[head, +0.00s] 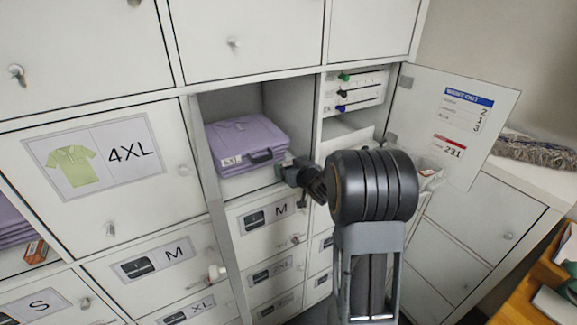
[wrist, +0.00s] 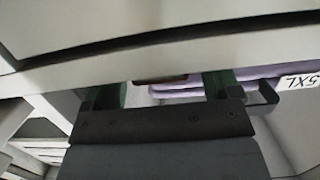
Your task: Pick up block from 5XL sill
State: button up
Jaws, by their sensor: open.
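The 5XL compartment (head: 232,103) is an open cubby holding a stack of folded lilac clothes (head: 240,135) with a 5XL tag. My gripper (head: 281,171) is at the front right of this opening, low by its sill. In the wrist view my gripper (wrist: 165,88) shows two green fingers spread apart. A small brown piece (wrist: 160,79) shows between the fingers, partly cut off by a pale edge; it may be the block, but I cannot tell for sure. In the head view I cannot make out the block; my gripper and arm cover that part of the sill.
An open door (head: 455,125) with printed labels stands to the right of my arm. Closed 4XL door (head: 100,165) lies left, M drawers (head: 268,217) below. In the wrist view a pale panel (wrist: 130,25) is very close.

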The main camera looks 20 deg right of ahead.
jog(key=shift+w+f, duration=0.15)
jog(key=shift+w, duration=0.45)
jog(key=shift+a, duration=0.1)
jog(key=c, duration=1)
